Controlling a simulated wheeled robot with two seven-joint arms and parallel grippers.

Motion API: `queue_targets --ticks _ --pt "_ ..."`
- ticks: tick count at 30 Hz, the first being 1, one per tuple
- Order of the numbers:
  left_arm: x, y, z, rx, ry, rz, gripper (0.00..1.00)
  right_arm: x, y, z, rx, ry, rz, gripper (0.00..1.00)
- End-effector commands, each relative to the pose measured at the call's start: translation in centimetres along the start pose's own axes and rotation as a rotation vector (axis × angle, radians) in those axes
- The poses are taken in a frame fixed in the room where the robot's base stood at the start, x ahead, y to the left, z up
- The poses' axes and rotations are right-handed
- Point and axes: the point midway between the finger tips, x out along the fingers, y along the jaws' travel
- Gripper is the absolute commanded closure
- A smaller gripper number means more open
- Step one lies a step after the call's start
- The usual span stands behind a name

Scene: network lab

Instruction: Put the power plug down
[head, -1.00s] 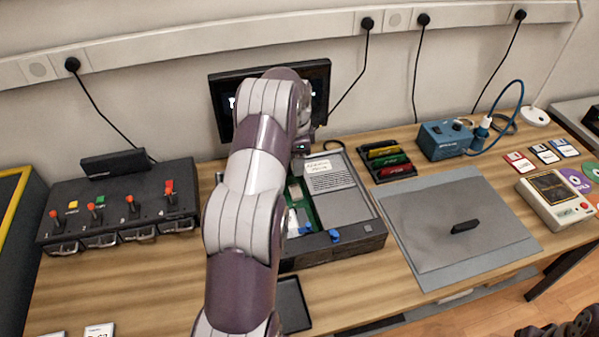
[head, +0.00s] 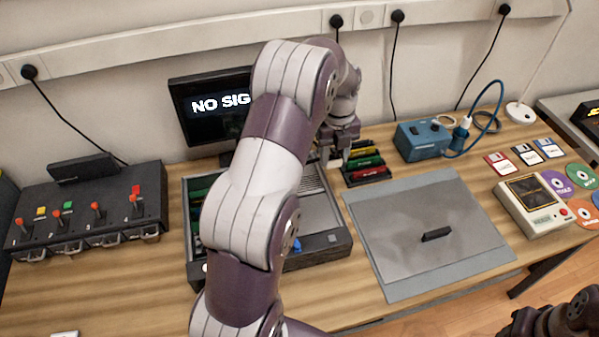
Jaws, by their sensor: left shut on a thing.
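My left gripper (head: 336,157) is shut, pointing down between the open computer case and the rack of coloured cartridges. The power plug in it is hidden by the fingers and arm, so its tilt and its gap to the table cannot be told. A black cord (head: 337,38) runs down from a wall socket and passes behind my left arm. Part of my right arm or gripper shows dark at the bottom right corner; its jaws cannot be made out.
The open computer case (head: 338,240) is partly behind my left arm. The cartridge rack (head: 367,178), a blue box (head: 421,141) and a grey mat (head: 395,270) with a black handle-like piece (head: 436,235) lie to the right. A monitor (head: 205,130) stands behind. A switch panel (head: 85,215) is at left.

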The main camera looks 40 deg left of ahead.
Motion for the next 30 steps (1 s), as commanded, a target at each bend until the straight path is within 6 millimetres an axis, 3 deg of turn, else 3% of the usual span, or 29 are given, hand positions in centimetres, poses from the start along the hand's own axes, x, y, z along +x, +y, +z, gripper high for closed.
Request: queue_targets --ticks 12,16,22,30 --pt "5.8 6.5 8.0 0.007 0.0 -0.002 1.0 -2.5 0.0 -0.3 0.0 0.0 0.0 0.57" --pt "6.9 7.2 8.7 0.008 0.001 -0.001 1.0 -2.7 0.0 -0.3 0.0 0.0 0.0 0.57" --pt "10.3 7.2 8.7 0.009 0.001 0.0 1.0 -3.6 0.0 -0.4 0.0 0.0 0.0 0.57" --pt "10.8 7.2 8.7 0.008 0.0 -0.001 1.0 -3.5 0.0 -0.4 0.0 0.0 0.0 0.57"
